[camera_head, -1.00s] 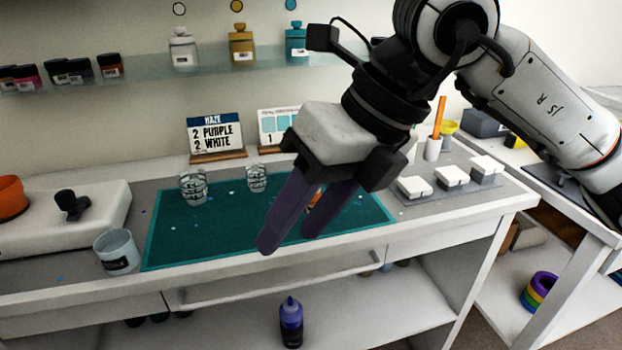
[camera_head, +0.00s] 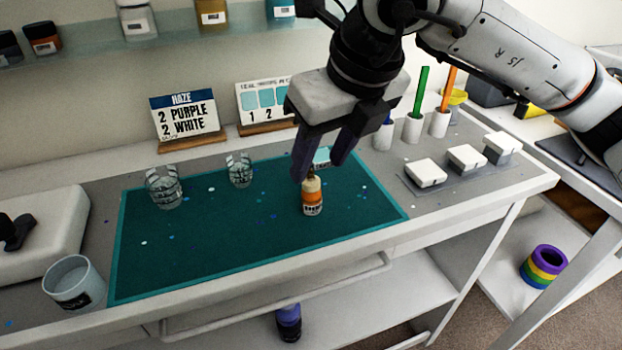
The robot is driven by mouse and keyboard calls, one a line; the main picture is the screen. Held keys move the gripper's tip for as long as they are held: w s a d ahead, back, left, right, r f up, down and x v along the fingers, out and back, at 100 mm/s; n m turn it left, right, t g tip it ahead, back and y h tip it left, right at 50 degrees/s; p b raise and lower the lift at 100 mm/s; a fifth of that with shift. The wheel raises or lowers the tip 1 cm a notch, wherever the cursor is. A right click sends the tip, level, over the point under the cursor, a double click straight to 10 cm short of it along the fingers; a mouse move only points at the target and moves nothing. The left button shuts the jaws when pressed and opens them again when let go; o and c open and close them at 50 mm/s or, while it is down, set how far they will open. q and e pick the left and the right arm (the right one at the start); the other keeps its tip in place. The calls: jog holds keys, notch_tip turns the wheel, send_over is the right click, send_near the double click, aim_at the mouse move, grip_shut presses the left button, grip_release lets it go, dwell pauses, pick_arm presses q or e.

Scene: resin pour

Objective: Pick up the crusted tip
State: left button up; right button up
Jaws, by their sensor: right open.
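A small bottle (camera_head: 313,198) with an orange and white label and a cream top stands upright on the teal mat (camera_head: 235,222). A small dark tip (camera_head: 310,172) shows at its top, partly hidden by a finger; I cannot make out any crust on it. My right gripper (camera_head: 322,166) is open, with its two dark fingers pointing down. Its left finger is right at the bottle's top in the picture; I cannot tell if they touch. Nothing shows held between the fingers. My left gripper is out of view.
Two clear cups (camera_head: 164,190) stand at the mat's back left. A white labelled cup (camera_head: 74,284) stands left of the mat. Sign cards (camera_head: 187,118) stand behind. White blocks (camera_head: 425,173) and brush holders are at the right. The mat's front is clear.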

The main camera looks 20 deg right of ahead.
aim_at(311, 179)
jog(key=x, duration=0.2)
jog(key=shift+w+f, duration=0.15)
jog(key=shift+f, duration=0.25)
jog(key=shift+w+f, duration=0.15)
jog(key=shift+f, duration=0.2)
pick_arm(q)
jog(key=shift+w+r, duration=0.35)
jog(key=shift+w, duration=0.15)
pick_arm(e)
jog(key=shift+w+a+f, duration=0.1)
jog(key=shift+f, duration=0.05)
jog(key=c, duration=1.1)
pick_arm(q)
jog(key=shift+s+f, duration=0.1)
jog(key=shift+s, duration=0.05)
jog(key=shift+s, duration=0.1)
pick_arm(e)
jog(key=shift+r, duration=0.3)
pick_arm(q)
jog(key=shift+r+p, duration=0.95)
jog(key=shift+p, duration=0.15)
pick_arm(e)
notch_tip(311, 179, up, 13)
jog(key=shift+f, duration=0.25)
